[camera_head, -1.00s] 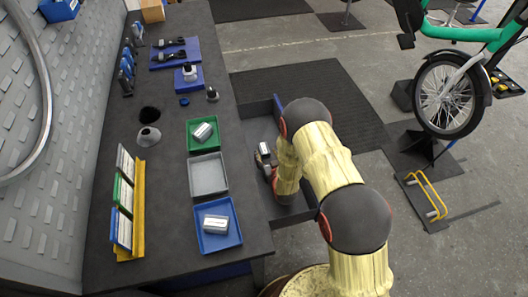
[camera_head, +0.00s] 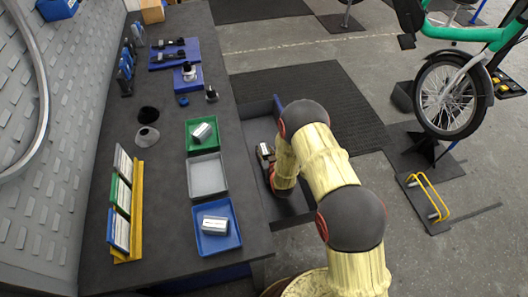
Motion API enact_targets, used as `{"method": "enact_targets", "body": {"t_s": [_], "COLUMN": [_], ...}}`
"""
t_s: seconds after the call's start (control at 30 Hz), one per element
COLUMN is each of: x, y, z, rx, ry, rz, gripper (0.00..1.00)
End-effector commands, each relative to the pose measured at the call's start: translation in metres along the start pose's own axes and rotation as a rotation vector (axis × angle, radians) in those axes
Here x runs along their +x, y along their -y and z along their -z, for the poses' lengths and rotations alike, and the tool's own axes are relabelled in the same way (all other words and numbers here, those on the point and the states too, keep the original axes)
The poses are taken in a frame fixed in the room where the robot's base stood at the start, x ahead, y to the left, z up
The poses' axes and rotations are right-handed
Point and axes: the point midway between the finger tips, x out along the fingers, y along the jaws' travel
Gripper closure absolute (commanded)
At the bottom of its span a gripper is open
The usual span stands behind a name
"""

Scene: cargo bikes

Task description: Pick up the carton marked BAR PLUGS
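A white carton (camera_head: 202,132) lies in the green tray (camera_head: 189,142) on the bench. Another white carton (camera_head: 215,226) lies in the blue tray (camera_head: 205,247). Their lettering is too small to read, so I cannot tell which is marked BAR PLUGS. My gripper (camera_head: 266,154) is low in the open drawer (camera_head: 290,208) at the bench's right side. A small pale patch shows at its fingers; I cannot tell whether it is a carton or part of the gripper. My arm hides part of the drawer, and the finger opening is not clear.
An empty grey tray (camera_head: 206,176) sits between the green and blue trays. A yellow rack (camera_head: 137,215) with binders, a dark cup-like object (camera_head: 147,138) and tools on blue mats (camera_head: 174,53) also occupy the bench. A bike (camera_head: 450,95) stands at upper right.

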Motion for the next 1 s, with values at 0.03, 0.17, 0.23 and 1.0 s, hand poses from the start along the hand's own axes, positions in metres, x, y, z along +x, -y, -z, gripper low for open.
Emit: {"method": "enact_targets", "body": {"t_s": [0.03,0.17,0.23,1.0], "x": [0.000,0.000,0.000,-0.020], "y": [0.000,0.000,0.000,0.000], "z": [0.000,0.000,0.000,0.051], "rx": [0.000,0.000,0.000,0.000], "ry": [0.000,0.000,0.000,-0.004], "rz": [0.000,0.000,0.000,0.000], "gripper": [0.71,0.78,0.82,0.94]}}
